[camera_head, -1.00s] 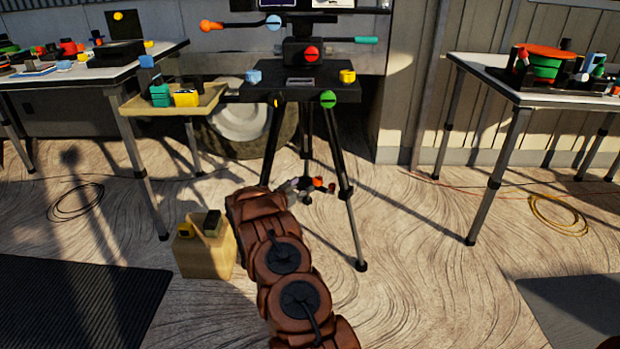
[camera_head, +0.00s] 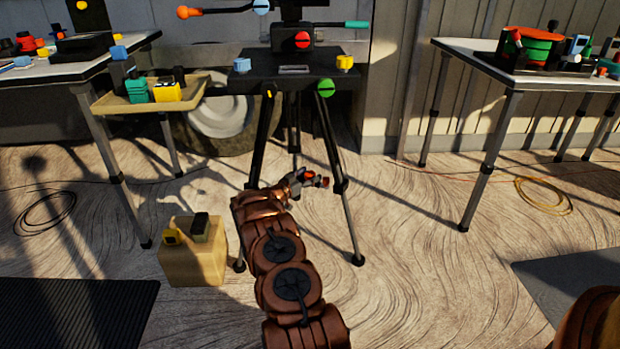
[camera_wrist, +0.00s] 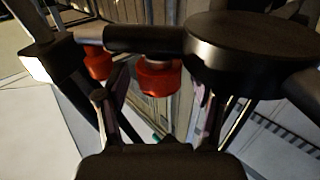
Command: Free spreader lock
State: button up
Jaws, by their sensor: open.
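The black tripod (camera_head: 334,150) stands upright on the floor at centre in the head view. Small red-orange parts (camera_head: 322,181) show low between its legs, beside my gripper (camera_head: 298,182); I cannot tell for certain which is the spreader lock. In the wrist view, my gripper (camera_wrist: 157,112) is open, its two fingers apart. A red cylindrical knob (camera_wrist: 158,78) lies ahead between the fingers, under a black bar (camera_wrist: 145,39). A second red knob (camera_wrist: 97,62) is to the left. Contact between fingers and knob cannot be told.
A large black disc (camera_wrist: 250,45) and the bar crowd the wrist view's upper part. A wooden box (camera_head: 192,262) stands left of my arm. Tables (camera_head: 470,55) flank the tripod, with a tray (camera_head: 120,104) at left. A yellow cable coil (camera_head: 543,197) lies right. Floor right of the tripod is mostly clear.

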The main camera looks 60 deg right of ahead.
jog(key=shift+d, duration=0.35)
jog(key=shift+s, duration=0.1)
jog(key=shift+c, duration=0.4)
jog(key=c, duration=1.1)
